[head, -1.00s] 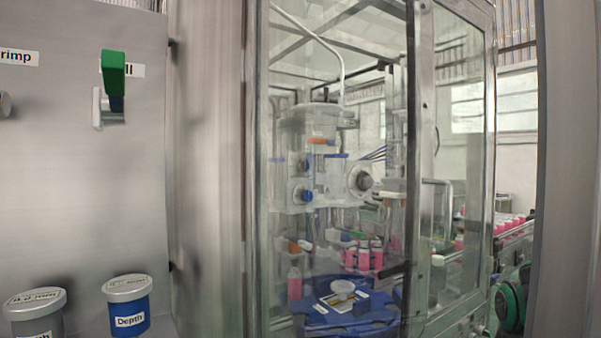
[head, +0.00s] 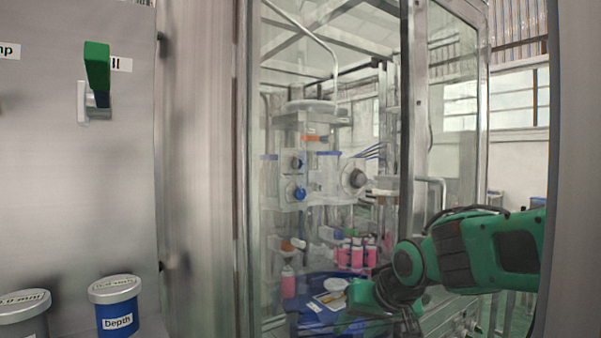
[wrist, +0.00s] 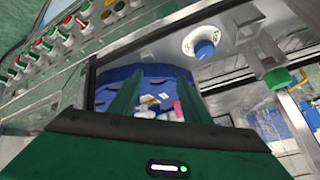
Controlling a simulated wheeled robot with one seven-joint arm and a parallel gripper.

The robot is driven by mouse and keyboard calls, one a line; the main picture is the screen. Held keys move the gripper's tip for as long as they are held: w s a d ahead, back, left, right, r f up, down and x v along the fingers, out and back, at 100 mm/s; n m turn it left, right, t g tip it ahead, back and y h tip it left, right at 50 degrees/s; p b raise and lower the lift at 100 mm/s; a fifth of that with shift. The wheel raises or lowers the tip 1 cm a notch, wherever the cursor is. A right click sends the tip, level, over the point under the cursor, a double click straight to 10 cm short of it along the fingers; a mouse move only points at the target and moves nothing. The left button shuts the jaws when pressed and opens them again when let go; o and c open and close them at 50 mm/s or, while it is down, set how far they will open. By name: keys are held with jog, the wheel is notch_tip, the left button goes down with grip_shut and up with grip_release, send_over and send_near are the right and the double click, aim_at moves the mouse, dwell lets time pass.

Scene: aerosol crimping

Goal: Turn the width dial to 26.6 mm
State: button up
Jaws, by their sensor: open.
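A grey dial (head: 24,318) with a pale cap sits at the lower left of the head view, cut by the frame edge. Its cap carries a reading ending in "mm", too oblique to read fully, and no "Width" label shows. Beside it is a blue dial (head: 118,303) labelled "Depth". My gripper (wrist: 157,88) is open in the wrist view, its two green fingers apart with nothing held between them. In the head view my green arm reaches in from the right, far from both dials, its end low before the glass cabinet.
A glass cabinet (head: 330,60) holds the crimping machine, pink cans (head: 357,256) and a blue plate (head: 300,325). A green lever (head: 97,65) projects from the steel panel above the dials. A metal post (head: 205,170) stands between panel and cabinet.

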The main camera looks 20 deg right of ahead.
jog(key=w+a+r+m+t+y, duration=0.1)
jog(key=w+r+m+t+y, duration=0.3)
jog(key=r, duration=0.7)
jog(key=w+r+m+t+h, duration=0.1)
jog(key=w+r+m+t, duration=0.1)
jog(key=w+r, duration=0.65)
jog(key=w+a+r+m+t+y, duration=0.1)
jog(key=w+r+m+t+y, duration=0.2)
jog(key=r, duration=1.1)
jog(key=w+a+h, duration=0.1)
jog(key=w+a, duration=0.1)
jog(key=w, duration=0.7)
jog(key=shift+a+f+t, duration=0.3)
jog(key=shift+a, duration=0.1)
jog(key=c, duration=1)
